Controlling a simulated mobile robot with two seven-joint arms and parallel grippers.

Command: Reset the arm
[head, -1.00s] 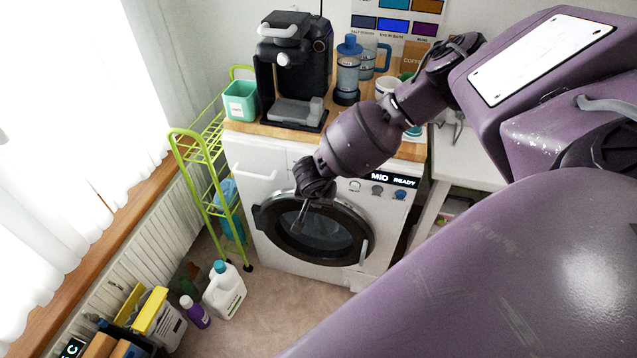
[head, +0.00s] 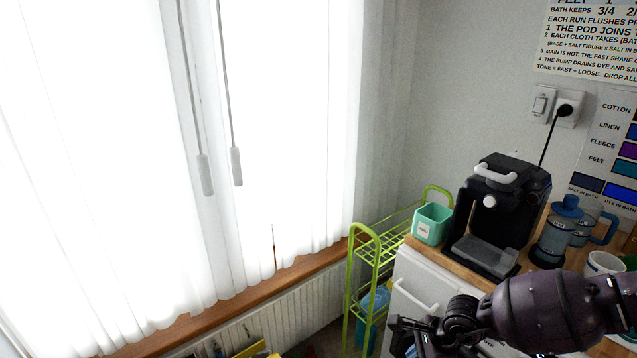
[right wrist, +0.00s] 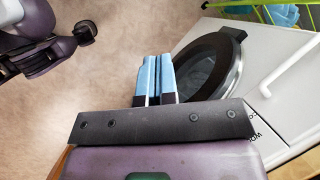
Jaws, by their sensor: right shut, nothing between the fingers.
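My right arm comes in from the right edge of the head view. My right gripper (head: 408,338) is at the bottom of that view, in front of the white washing machine (head: 413,285). In the right wrist view, my right gripper (right wrist: 157,80) has its two blue-padded fingers together with nothing between them. The machine's round dark-rimmed door (right wrist: 213,62) is just right of the fingers in that view; I cannot tell the exact gap. My left gripper is not in view.
A black coffee machine (head: 503,212), a mint-green pot (head: 432,224) and a blue-lidded press (head: 556,232) stand on the wooden top. A lime-green rack (head: 372,262) stands left of the washing machine. Curtains (head: 290,130) hang at the left. Open floor (right wrist: 120,45) shows beside my gripper.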

